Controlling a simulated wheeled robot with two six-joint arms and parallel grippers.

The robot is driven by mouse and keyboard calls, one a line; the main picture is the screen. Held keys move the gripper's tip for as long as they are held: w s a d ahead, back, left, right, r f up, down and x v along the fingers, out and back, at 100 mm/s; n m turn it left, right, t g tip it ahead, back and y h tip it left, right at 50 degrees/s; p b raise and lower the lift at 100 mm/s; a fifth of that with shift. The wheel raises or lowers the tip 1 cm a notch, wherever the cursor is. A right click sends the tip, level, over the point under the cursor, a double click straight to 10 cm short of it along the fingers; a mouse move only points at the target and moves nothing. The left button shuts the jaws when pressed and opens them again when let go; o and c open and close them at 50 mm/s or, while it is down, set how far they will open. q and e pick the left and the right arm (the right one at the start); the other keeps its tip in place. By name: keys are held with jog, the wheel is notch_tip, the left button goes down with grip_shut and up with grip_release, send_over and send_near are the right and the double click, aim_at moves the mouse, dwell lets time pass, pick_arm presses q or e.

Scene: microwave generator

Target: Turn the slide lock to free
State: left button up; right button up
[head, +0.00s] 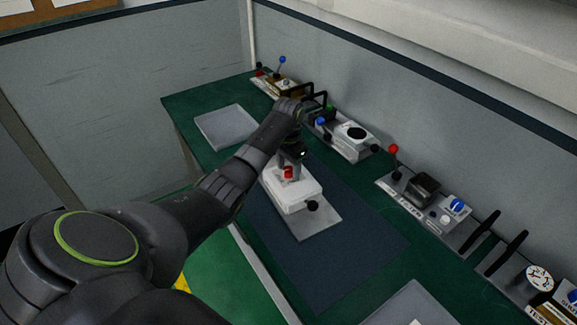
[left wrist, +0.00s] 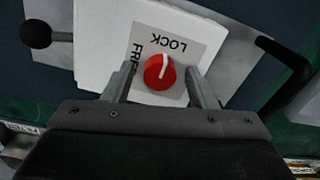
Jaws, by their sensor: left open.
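The slide lock is a red round knob (left wrist: 159,71) with a white pointer line, on a grey label reading LOCK and FREE. In the left wrist view its white line points up toward the word LOCK. It sits on a white box (head: 293,190) on a grey plate (head: 318,222); in the head view the red knob (head: 288,172) shows just below my gripper. My left gripper (left wrist: 160,80) is open, with one finger on each side of the knob; I cannot tell whether they touch it. My right gripper is not in view.
A black ball handle (head: 312,205) sticks out of the box's near side. A dark mat (head: 365,240) lies under the plate on the green bench. Along the wall stand panels with a red-knobbed lever (head: 394,150), a blue knob (head: 457,206) and black handles (head: 507,252).

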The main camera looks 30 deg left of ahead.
pick_arm(q)
jog(key=c, duration=1)
jog(key=shift+r, duration=0.1)
